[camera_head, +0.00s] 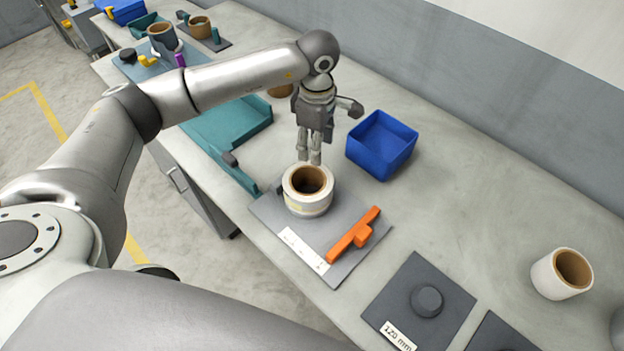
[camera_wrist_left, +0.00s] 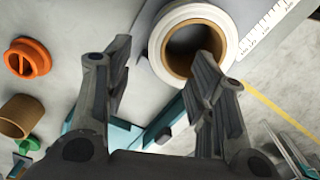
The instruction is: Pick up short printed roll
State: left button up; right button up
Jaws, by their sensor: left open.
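A white roll with a brown core (camera_head: 308,207) stands upright on a dark grey mat (camera_head: 266,212). Faint yellowish print shows on its side; whether it is the short printed roll is not certain. My left gripper (camera_head: 310,159) points down just above and behind the roll's far rim, open and empty. In the left wrist view the roll (camera_wrist_left: 160,36) shows beyond the fingers of the gripper (camera_wrist_left: 163,55), nearer the right finger, which overlaps its rim. My right gripper is out of view.
An orange bar-shaped tool (camera_head: 353,235) lies on the mat right beside the roll. A blue bin (camera_head: 381,166) stands behind, a teal tray (camera_head: 244,124) to the left. A grey mat with a dark knob (camera_head: 427,301) lies front right. Bare table separates it from the bin.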

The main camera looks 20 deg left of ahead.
aim_at(315, 167)
pick_arm(q)
jog(key=f, duration=0.2)
jog(key=shift+s+f+p, duration=0.3)
jog(key=shift+s+f, duration=0.05)
jog(key=shift+f, duration=0.05)
jog(key=shift+w+f, duration=0.15)
jog(key=shift+f, duration=0.1)
notch_tip(315, 167, down, 4)
jog(key=p, duration=0.3)
jog(key=shift+w, duration=0.15)
jog(key=shift+f, duration=0.55)
jog(key=shift+w, duration=0.1)
jog(key=c, duration=0.4)
grip_shut()
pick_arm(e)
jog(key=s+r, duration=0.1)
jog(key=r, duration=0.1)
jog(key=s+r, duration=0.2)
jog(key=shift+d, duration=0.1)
